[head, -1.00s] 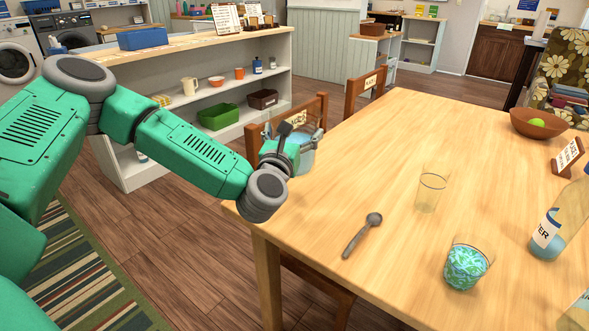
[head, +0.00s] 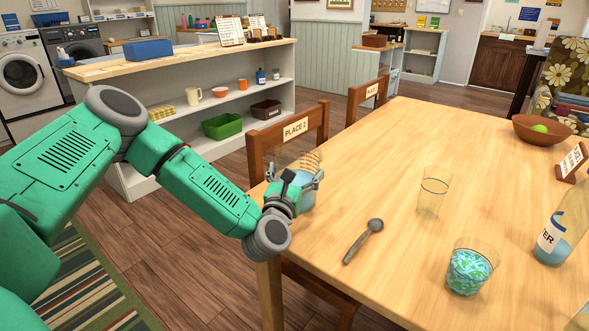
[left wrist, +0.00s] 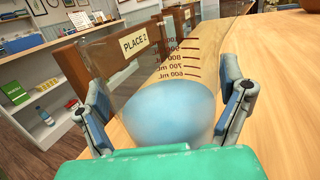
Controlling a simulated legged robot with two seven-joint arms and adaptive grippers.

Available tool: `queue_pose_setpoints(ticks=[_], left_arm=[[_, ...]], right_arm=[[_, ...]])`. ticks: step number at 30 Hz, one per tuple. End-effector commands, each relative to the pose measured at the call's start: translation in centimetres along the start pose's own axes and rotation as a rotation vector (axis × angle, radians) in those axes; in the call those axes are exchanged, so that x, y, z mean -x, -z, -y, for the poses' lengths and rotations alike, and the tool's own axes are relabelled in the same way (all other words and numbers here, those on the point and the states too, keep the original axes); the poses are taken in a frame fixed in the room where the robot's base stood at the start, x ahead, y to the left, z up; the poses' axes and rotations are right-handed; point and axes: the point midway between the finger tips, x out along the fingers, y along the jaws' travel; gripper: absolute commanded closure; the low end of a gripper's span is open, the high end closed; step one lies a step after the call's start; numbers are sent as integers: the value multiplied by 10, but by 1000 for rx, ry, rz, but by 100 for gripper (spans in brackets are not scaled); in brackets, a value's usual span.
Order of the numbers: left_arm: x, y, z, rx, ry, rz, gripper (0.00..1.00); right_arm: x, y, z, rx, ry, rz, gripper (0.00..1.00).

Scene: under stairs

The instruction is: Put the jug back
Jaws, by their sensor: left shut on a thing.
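The jug (head: 306,189) is clear, with measuring marks and blue liquid inside. In the head view it is at the left edge of the wooden table (head: 400,140), by the chair marked PLACE 2. My left gripper (head: 302,181) is shut on the jug, which is partly hidden by the fingers and hand. In the left wrist view the jug (left wrist: 190,50) sits between the two fingers of the gripper (left wrist: 170,92), one on each side. I cannot tell whether its base touches the table. My right gripper is not in view.
On the table are a spoon (head: 363,241), a clear glass (head: 432,199), a patterned glass (head: 470,268), a bottle (head: 562,235), a bowl (head: 535,138) and a sign (head: 571,163). The PLACE 2 chair (head: 262,146) stands close by the jug. A shelf unit (head: 190,112) is behind.

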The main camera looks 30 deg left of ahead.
Motion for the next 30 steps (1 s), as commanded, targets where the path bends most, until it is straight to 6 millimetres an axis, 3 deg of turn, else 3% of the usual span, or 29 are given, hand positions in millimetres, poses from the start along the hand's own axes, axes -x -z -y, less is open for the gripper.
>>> queue_pose_setpoints(ticks=[4,5,17,30], left_arm=[[-2,0,-3,5,-3,7,62],[-1,3,-4,2,-3,-1,0],[4,1,-2,1,-1,-2,0],[91,2,-3,2,-1,-5,0]], right_arm=[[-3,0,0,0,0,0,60],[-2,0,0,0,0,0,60],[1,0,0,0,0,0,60],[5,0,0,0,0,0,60]])
